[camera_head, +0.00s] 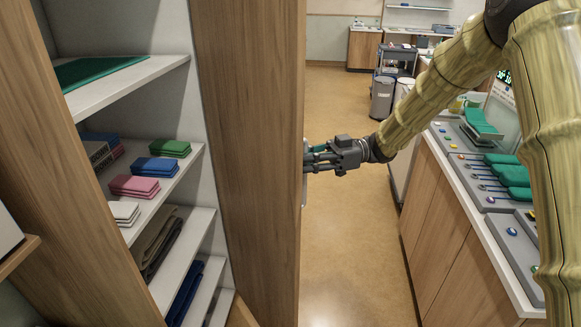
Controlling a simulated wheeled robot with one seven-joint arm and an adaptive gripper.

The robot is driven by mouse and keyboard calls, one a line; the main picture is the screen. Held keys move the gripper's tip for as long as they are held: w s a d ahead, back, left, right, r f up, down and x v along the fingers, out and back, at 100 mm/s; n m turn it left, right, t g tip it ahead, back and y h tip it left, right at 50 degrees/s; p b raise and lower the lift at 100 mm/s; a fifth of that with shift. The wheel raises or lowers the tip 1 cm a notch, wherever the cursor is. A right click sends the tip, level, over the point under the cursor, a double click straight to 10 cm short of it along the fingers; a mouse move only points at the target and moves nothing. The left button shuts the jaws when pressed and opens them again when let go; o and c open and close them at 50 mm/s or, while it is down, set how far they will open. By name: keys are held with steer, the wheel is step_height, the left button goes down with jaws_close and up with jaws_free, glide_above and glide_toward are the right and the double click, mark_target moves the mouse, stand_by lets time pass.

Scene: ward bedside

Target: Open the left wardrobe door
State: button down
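The wardrobe's shelves (120,85) show at the left, open to view. A tall wooden door panel (245,140) stands swung out beside the shelf opening, its edge facing the middle of the picture. Another wooden panel (65,190) runs down the left of the opening; I cannot tell whether it is a door or the frame. My gripper (310,160) is at the far side of the swung-out panel, its fingers pointing left at it. A small pale piece, perhaps the handle, shows below the fingers. The contact and the gap between the fingertips are too small to tell.
Folded green (170,147), blue (155,167) and pink cloths (135,186) lie on the shelves. A counter (465,215) with green items and trays runs along the right. Grey bins (382,97) and a trolley (397,58) stand farther back. The floor (350,240) between wardrobe and counter is clear.

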steer(key=shift+d, duration=0.1)
stand_by(0.3)
steer(key=c, duration=1.5)
jaws_free()
steer(key=shift+o, duration=0.2)
steer(key=shift+w+d, duration=0.1)
steer(key=v, duration=1.2)
